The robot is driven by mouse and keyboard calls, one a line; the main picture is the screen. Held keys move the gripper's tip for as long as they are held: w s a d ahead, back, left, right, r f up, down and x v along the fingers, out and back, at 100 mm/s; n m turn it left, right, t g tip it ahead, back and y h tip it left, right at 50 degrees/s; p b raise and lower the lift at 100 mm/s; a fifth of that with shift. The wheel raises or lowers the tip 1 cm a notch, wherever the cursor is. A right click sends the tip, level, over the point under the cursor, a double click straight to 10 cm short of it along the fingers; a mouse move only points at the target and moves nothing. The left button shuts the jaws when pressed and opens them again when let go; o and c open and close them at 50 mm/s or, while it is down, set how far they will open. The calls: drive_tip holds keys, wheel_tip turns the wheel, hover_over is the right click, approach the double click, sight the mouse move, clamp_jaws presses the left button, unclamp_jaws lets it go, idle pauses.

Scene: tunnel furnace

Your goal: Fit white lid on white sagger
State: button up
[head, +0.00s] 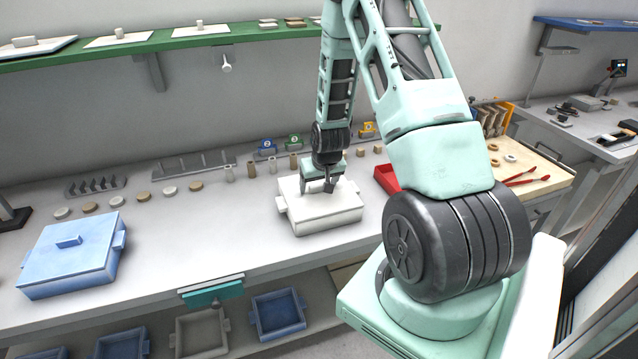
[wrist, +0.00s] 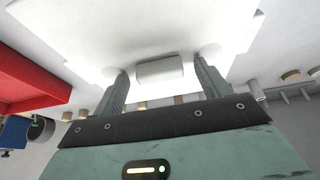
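The white sagger (head: 326,221) stands on the bench in the middle of the head view, with a lug on its side. The white lid (head: 346,197) lies over its top and looks about level; I cannot tell whether it is fully seated. My gripper (head: 327,184) is right above the lid, pointing down. In the wrist view the lid's knob (wrist: 160,72) sits between my two fingers (wrist: 161,78), with a gap on both sides. The gripper is open around the knob, not clamped on it. My gripper hides part of the lid top in the head view.
A blue lidded sagger (head: 72,258) stands at the bench's left. A red tray (head: 388,180) is close right of the white sagger. Small discs and cylinders line the back. A green shelf (head: 170,41) holds more lids above. Open saggers sit on the lower shelf.

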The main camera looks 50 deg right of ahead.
drive_tip(key=shift+r, duration=0.1)
drive_tip(key=b+v, duration=0.2)
drive_tip(key=v, duration=1.5)
drive_tip(key=shift+r, duration=0.15)
